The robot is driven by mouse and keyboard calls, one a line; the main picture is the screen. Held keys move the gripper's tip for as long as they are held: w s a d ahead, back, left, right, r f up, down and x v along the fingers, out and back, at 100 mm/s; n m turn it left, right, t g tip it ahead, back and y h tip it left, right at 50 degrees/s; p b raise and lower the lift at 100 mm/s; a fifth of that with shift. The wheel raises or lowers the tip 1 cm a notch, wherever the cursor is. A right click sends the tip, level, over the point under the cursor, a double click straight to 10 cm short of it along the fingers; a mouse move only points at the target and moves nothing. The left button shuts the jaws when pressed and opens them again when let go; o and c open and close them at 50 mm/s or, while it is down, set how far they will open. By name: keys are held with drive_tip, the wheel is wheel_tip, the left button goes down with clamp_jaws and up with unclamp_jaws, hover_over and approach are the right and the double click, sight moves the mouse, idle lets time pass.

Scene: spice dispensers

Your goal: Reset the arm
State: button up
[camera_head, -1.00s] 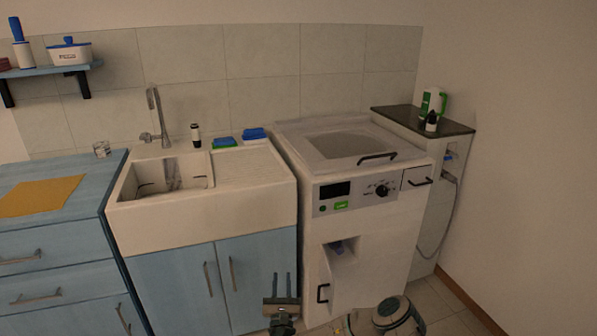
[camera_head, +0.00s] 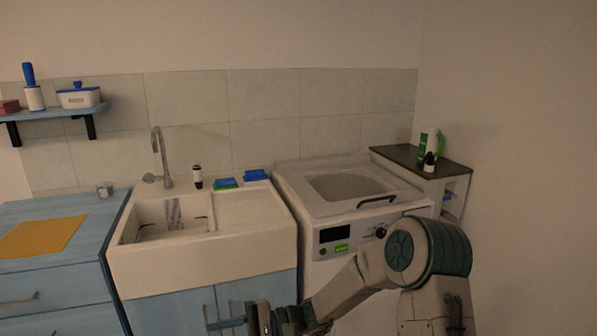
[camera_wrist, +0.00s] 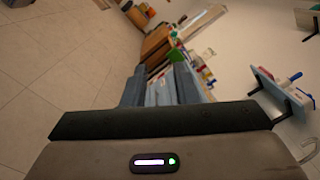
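My gripper (camera_head: 228,323) is low in the head view, in front of the blue sink cabinet (camera_head: 180,308). Its fingers point left and it holds nothing that I can see. In the wrist view my gripper (camera_wrist: 158,78) shows two dark fingers with a gap between them. My arm is bent, with its large joint in front of the white washing machine (camera_head: 330,215), covering part of its front panel.
A white sink (camera_head: 205,257) stands left of the machine. A blue counter with an orange cloth (camera_head: 42,237) is at far left. A dark-topped ledge (camera_head: 400,156) holds bottles at right. A blue wall shelf (camera_head: 50,112) is at upper left.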

drive_tip(key=s+d+r+n+t+h+p, duration=0.1)
drive_tip(key=s+d+r+t+h, duration=0.2)
drive_tip(key=d+h, duration=0.3)
drive_tip(key=s+d+r+n+t+h+p, duration=0.1)
drive_tip(key=s+d+r+h, duration=0.3)
drive_tip(key=d, duration=1)
drive_tip(key=s+d+r+n+t+h+p, duration=0.1)
drive_tip(key=s+d+r+t+h+p, duration=0.1)
drive_tip(key=s+d+h, duration=0.5)
drive_tip(key=d+r+t, duration=0.1)
drive_tip(key=d+t, duration=0.1)
drive_tip(key=d, duration=0.1)
drive_tip(key=shift+d+r+t+h, duration=0.3)
drive_tip(key=shift+d+r+h, duration=0.05)
drive_tip(key=shift+h, duration=0.05)
